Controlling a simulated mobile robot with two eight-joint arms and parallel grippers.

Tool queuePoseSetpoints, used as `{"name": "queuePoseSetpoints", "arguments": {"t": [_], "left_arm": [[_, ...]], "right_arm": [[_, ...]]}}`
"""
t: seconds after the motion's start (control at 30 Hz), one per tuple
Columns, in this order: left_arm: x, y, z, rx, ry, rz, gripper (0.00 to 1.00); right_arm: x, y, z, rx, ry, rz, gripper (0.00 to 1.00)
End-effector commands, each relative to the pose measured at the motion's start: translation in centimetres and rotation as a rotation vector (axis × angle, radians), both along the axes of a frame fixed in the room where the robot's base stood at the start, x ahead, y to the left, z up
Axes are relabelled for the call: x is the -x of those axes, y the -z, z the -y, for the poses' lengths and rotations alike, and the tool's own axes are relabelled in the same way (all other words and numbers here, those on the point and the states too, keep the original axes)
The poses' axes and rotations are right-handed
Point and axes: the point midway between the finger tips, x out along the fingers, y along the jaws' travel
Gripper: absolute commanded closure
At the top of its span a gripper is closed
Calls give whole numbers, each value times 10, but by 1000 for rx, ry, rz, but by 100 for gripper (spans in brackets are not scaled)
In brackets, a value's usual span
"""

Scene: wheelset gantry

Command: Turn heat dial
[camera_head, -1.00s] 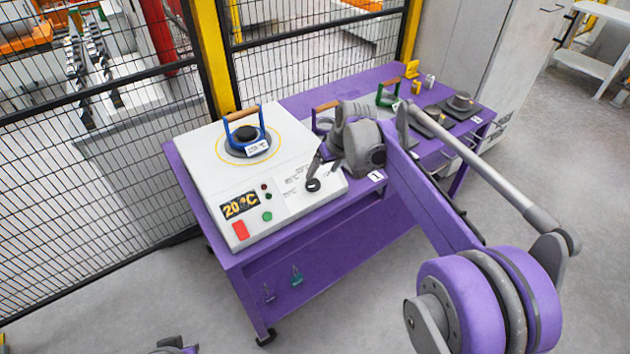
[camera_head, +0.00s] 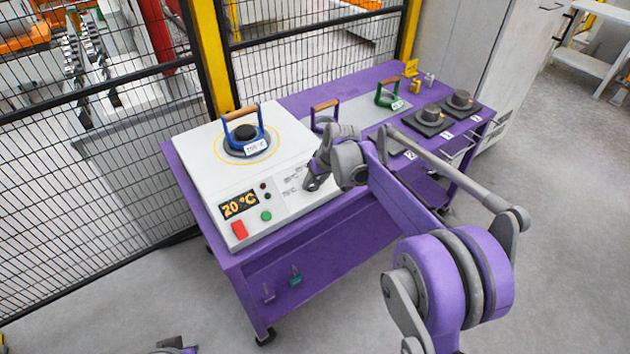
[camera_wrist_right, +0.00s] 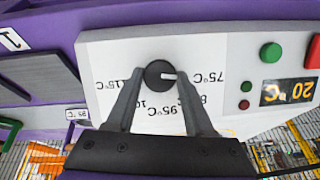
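The black round heat dial (camera_wrist_right: 160,73) with a white pointer mark sits on the white heater's front panel, ringed by printed temperatures, in the right wrist view. My right gripper (camera_wrist_right: 160,78) is open, with one finger on each side of the dial and thin gaps showing. In the head view my right gripper (camera_head: 312,182) is at the right end of the heater's front panel and hides the dial. The white heater (camera_head: 205,160) has a display (camera_head: 239,205) reading 20 °C. My left gripper does not show clearly.
A blue-framed holder (camera_head: 245,135) with a wooden handle stands on the heater. A green holder (camera_head: 388,95) and dark blocks (camera_head: 430,122) stand farther right on the purple table (camera_head: 300,265). A red button (camera_head: 240,230) and green button (camera_head: 266,215) are on the panel. Mesh fencing stands behind.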

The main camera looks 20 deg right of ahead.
Motion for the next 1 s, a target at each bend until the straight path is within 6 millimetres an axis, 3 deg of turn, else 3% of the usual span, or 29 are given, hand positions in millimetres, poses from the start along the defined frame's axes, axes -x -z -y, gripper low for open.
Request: {"name": "queuePoseSetpoints", "arguments": {"t": [0.03, 0.27, 0.67, 1.0], "left_arm": [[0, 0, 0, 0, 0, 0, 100], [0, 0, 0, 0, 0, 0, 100], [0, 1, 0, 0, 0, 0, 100], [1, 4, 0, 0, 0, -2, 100]], "right_arm": [[0, 0, 0, 0, 0, 0, 58], [0, 0, 0, 0, 0, 0, 99], [0, 0, 1, -41, 53, -15, 100], [0, 1, 3, -199, 252, -72, 100]]}}
